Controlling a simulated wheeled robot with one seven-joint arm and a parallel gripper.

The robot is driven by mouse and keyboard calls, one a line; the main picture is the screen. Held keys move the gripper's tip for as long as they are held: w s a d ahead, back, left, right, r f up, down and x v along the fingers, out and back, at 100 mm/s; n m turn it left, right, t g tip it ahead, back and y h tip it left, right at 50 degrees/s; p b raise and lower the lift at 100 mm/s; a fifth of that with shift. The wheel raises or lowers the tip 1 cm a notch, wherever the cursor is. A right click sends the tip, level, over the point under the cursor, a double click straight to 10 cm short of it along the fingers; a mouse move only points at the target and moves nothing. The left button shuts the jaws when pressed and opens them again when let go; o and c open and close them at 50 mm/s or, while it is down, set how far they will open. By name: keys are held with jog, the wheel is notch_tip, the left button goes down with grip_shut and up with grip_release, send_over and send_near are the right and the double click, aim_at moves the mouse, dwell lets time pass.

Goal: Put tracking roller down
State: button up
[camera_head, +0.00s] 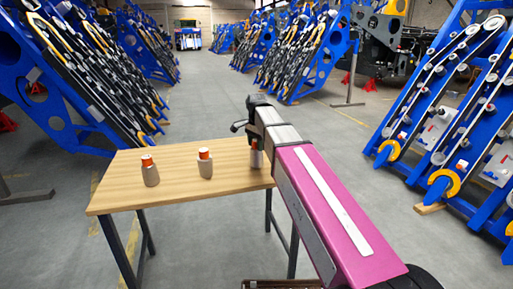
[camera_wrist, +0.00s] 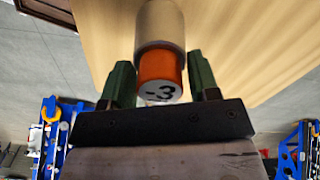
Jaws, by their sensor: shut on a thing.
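The tracking roller (camera_wrist: 160,28) is a beige-grey cylinder with an orange end section marked "-3" in the wrist view. My gripper (camera_wrist: 160,80) has its two green fingers on either side of the orange end and is shut on it. In the head view the held roller (camera_head: 256,159) hangs upright below my gripper (camera_head: 256,145), at the right end of the wooden table (camera_head: 185,188). My gripper and arm hide part of it. I cannot tell whether its base touches the tabletop.
Two similar rollers with orange tops stand upright on the table, one at the left (camera_head: 150,172) and one in the middle (camera_head: 205,164). The tabletop between and in front of them is clear. Blue harvester chassis frames (camera_head: 450,110) stand on both sides of the grey floor.

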jog(key=shift+f, duration=0.75)
jog(key=o, duration=1.1)
notch_tip(320, 180, up, 12)
jog(key=shift+r, duration=0.1)
